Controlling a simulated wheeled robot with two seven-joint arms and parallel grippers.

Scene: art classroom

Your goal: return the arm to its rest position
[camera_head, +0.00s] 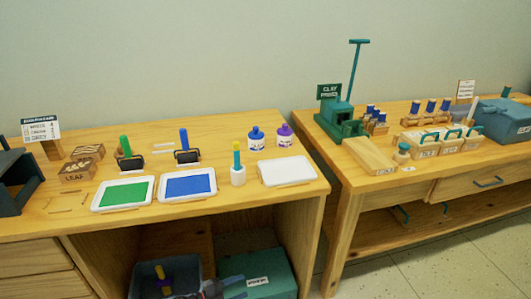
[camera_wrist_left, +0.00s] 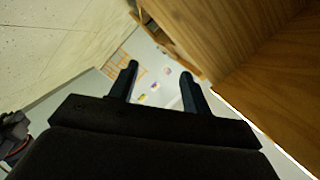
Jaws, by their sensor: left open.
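My left gripper (camera_head: 213,288) shows only in part at the bottom edge of the head view, low in front of the open space under the left table (camera_head: 225,205). In the left wrist view my left gripper (camera_wrist_left: 160,72) has its two dark fingers spread apart, with nothing between them. Most of the left arm is out of the head view. My right gripper is in neither view.
A grey bin (camera_head: 140,285) and a green box (camera_head: 262,262) sit under the left table. On top stand a green ink tray (camera_head: 124,193), a blue ink tray (camera_head: 188,185) and a white tray (camera_head: 287,171). The right table (camera_head: 345,185) holds a clay press (camera_head: 335,120). Floor shows between the tables.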

